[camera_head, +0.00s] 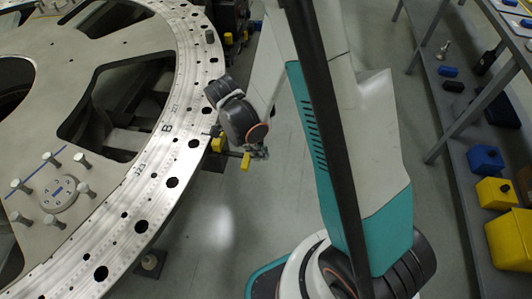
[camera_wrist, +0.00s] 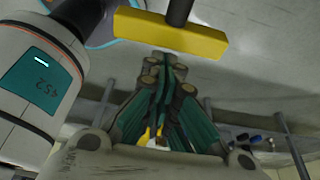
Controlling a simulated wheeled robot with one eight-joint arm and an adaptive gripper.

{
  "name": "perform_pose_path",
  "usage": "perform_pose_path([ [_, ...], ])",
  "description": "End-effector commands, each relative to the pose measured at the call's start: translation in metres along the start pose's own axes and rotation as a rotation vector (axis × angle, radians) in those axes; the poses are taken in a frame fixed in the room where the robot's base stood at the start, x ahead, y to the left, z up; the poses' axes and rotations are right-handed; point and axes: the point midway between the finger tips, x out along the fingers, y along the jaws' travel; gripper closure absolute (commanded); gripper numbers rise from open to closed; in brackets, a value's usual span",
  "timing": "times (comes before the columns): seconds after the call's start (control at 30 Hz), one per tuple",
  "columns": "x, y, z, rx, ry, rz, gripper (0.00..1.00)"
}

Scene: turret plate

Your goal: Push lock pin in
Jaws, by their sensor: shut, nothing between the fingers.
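The lock pin looks to be a dark rod with a yellow crossbar handle (camera_head: 246,162), sticking out from below the rim of the big metal turret plate (camera_head: 150,160). In the wrist view the yellow handle (camera_wrist: 170,35) spans the top, with its dark rod running up out of the picture. My gripper (camera_head: 262,152) is just outside the handle, to its right in the head view. In the wrist view my gripper (camera_wrist: 165,62) is shut and empty, its fingertips just below the handle. I cannot tell whether they touch. The pin's inner end is hidden.
Another yellow part (camera_head: 217,143) sits at the plate's rim. Several bolts stand around a hub (camera_head: 60,193) on the plate. A grey shelf (camera_head: 455,135) with blue bins (camera_head: 485,158) and yellow bins (camera_head: 510,240) stands at the right. Bare floor (camera_head: 215,230) lies between.

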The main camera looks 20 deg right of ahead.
Motion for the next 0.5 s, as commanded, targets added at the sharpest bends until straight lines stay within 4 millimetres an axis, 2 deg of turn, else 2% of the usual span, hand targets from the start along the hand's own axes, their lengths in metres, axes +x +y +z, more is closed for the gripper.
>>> perform_pose_path([
  [0.5, -0.0037, 0.0000, 0.0088, -0.001, 0.000, 0.000, 1.00],
])
